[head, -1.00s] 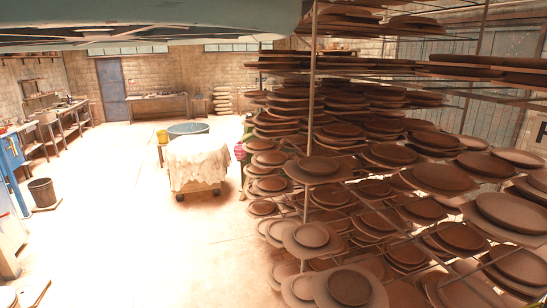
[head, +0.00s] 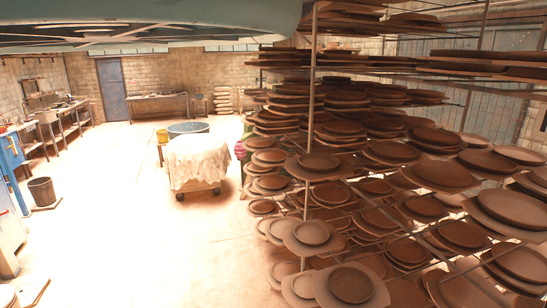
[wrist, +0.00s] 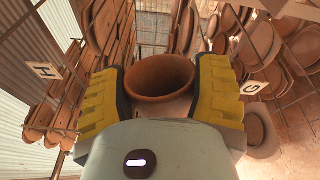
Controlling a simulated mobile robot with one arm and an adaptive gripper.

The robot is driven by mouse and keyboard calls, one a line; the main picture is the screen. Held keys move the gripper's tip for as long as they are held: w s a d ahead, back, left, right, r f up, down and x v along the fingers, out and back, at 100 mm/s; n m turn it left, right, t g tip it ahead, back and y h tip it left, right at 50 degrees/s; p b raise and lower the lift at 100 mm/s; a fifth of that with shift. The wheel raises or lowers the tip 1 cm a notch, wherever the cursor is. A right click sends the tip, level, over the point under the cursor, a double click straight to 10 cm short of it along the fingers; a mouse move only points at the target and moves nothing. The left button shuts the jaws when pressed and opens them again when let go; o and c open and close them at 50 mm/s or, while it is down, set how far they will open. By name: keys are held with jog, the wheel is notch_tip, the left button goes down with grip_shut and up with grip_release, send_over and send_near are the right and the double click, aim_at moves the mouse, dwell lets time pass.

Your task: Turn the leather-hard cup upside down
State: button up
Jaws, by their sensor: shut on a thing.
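The leather-hard cup (wrist: 160,77) is a reddish-brown clay vessel in the wrist view. It sits between the two yellow-padded fingers of my gripper (wrist: 158,88), which is shut on it, one finger on each side. The cup's round opening faces the wrist camera, and I see into its hollow inside. The cup's far end is hidden. The head view shows neither my gripper nor the cup.
A tall metal rack (head: 312,110) full of clay plates on boards fills the right of the head view. A cloth-covered cart (head: 197,162) stands left of it, near a round tub (head: 188,128). A dark bin (head: 42,191) stands at left. The floor between is clear.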

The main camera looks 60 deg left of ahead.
jog(key=m, duration=0.3)
jog(key=m+b, duration=0.1)
jog(key=m, duration=0.1)
jog(key=shift+f+m, duration=0.15)
jog(key=shift+m, duration=0.15)
jog(key=m+b, duration=0.1)
jog(key=m, duration=0.2)
jog(key=m+b, duration=0.2)
jog(key=shift+f+m, duration=0.15)
jog(key=shift+m, duration=0.25)
jog(key=shift+r+m, duration=0.25)
jog(key=shift+m, duration=1.55)
